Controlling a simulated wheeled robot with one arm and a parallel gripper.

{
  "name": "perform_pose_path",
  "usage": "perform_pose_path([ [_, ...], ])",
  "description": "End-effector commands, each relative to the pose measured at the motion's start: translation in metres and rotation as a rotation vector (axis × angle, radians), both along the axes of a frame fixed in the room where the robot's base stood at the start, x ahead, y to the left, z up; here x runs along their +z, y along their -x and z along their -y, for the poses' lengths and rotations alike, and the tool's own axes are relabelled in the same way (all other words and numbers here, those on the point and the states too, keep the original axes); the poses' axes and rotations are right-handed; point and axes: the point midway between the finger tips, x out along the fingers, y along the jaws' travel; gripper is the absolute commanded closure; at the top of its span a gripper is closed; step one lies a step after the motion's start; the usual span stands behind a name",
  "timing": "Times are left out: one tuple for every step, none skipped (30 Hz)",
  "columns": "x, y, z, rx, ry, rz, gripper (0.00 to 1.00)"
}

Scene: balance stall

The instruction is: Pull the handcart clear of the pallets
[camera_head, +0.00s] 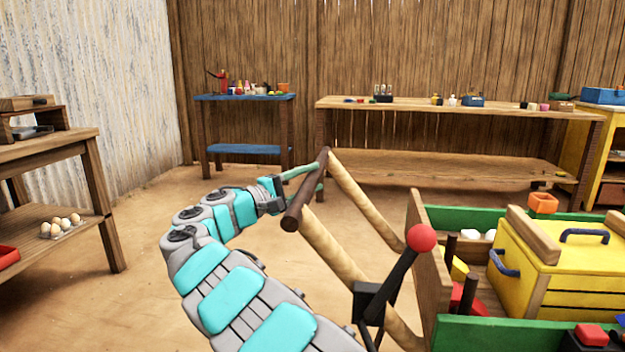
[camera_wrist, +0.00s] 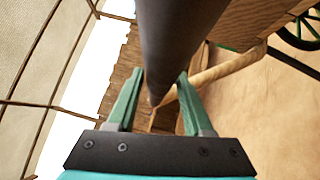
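My gripper (camera_head: 318,176) reaches the handle from the left. Its green fingers lie on either side of the bar, one above and one mostly hidden behind it. In the wrist view the handle (camera_wrist: 180,40) passes between my gripper's fingers (camera_wrist: 160,75), and both fingertips meet its edges, so my gripper looks shut on it. No pallets can be made out.
The cart carries a yellow chest (camera_head: 565,262). A black lever with a red knob (camera_head: 422,238) stands in front of it. A wooden shelf (camera_head: 55,152) is at left; a blue table (camera_head: 245,98) and long bench (camera_head: 440,104) line the back. Open dirt floor lies left of the cart.

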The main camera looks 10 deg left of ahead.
Motion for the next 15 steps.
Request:
perform_pose_path([
  [0.0003, -0.0003, 0.0012, -0.002, 0.000, 0.000, 0.42],
  [0.0005, -0.0002, 0.0015, -0.003, 0.000, 0.001, 0.39],
  [0.0005, -0.0003, 0.0017, -0.003, 0.000, 0.001, 0.34],
  [0.0006, -0.0003, 0.0020, -0.004, -0.001, 0.000, 0.31],
  [0.0007, -0.0004, 0.0022, -0.004, -0.001, 0.001, 0.31],
  [0.0010, -0.0003, 0.0023, -0.004, -0.001, 0.001, 0.31],
  [0.0010, -0.0004, 0.0025, -0.005, -0.001, 0.001, 0.31],
  [0.0009, -0.0004, 0.0026, -0.005, -0.001, 0.001, 0.31],
  [0.0011, -0.0004, 0.0028, -0.005, -0.001, 0.001, 0.31],
  [0.0011, -0.0004, 0.0028, -0.005, -0.001, 0.001, 0.31],
  [0.0012, -0.0004, 0.0029, -0.006, -0.001, 0.001, 0.31],
  [0.0011, -0.0001, 0.0027, -0.006, -0.001, 0.002, 0.31],
  [0.0011, 0.0003, 0.0021, -0.006, -0.001, 0.002, 0.31],
  [0.0010, 0.0009, 0.0015, -0.006, -0.001, 0.002, 0.31],
  [0.0008, 0.0021, 0.0001, -0.005, -0.001, 0.001, 0.31],
])
